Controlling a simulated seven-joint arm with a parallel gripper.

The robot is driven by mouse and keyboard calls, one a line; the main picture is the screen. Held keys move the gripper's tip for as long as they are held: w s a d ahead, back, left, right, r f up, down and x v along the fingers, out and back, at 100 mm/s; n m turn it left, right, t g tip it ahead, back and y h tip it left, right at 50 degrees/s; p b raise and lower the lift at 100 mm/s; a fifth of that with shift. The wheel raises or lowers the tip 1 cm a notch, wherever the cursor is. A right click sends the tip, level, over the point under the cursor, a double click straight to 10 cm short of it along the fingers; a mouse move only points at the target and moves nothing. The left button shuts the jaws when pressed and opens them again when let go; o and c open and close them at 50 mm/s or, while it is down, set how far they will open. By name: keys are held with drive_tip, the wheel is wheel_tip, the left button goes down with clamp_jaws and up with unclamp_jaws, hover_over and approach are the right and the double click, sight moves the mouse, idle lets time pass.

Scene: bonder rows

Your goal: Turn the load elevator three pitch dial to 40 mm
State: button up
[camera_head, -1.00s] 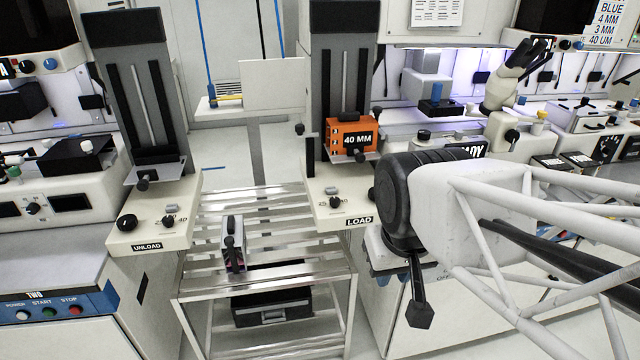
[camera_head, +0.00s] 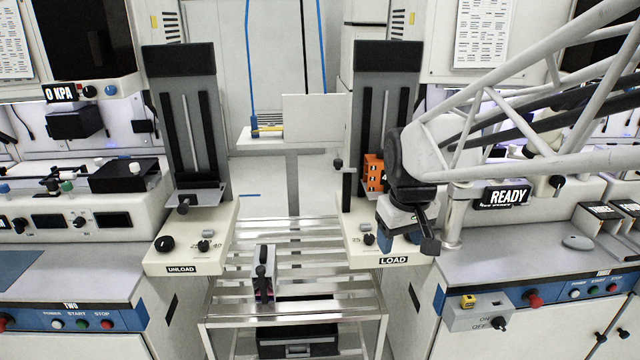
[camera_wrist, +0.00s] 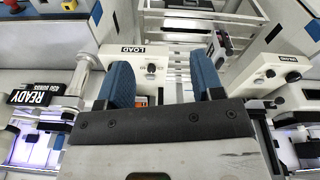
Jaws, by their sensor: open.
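The load elevator (camera_head: 388,62) is a dark tower on a cream base with a LOAD label (camera_head: 393,260). Its small dark pitch dial (camera_head: 368,239) sits on the base top, with a 25 mark to its left; its pointer setting is too small to read. The dial also shows in the wrist view (camera_wrist: 152,68), between my fingers in the picture and beyond them. My gripper (camera_head: 399,239) has blue fingers, open and empty, above the base right of the dial. In the wrist view my gripper (camera_wrist: 163,82) shows both fingers apart. My arm hides part of the elevator and base.
An orange cassette (camera_head: 374,174) sits on the load elevator, partly hidden by my arm. The unload elevator (camera_head: 188,62) stands left with similar knobs. A metal slatted rack (camera_head: 300,307) carrying a small dark-handled object (camera_head: 264,275) lies between them.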

drive_tip(key=w+d+f+n+g, duration=0.1)
drive_tip(key=w+f+n, duration=0.3)
drive_tip(key=w, duration=1.3)
drive_tip(key=n, duration=0.1)
approach(369, 236)
drive_tip(key=shift+s+f+g, duration=0.1)
drive_tip(key=shift+f+g, duration=0.25)
drive_tip(key=shift+g, duration=0.05)
drive_tip(key=shift+w+f, duration=0.45)
drive_tip(key=shift+w, duration=0.05)
drive_tip(key=shift+f, duration=0.1)
drive_tip(key=shift+f, duration=3.8)
drive_tip(key=c, duration=0.9)
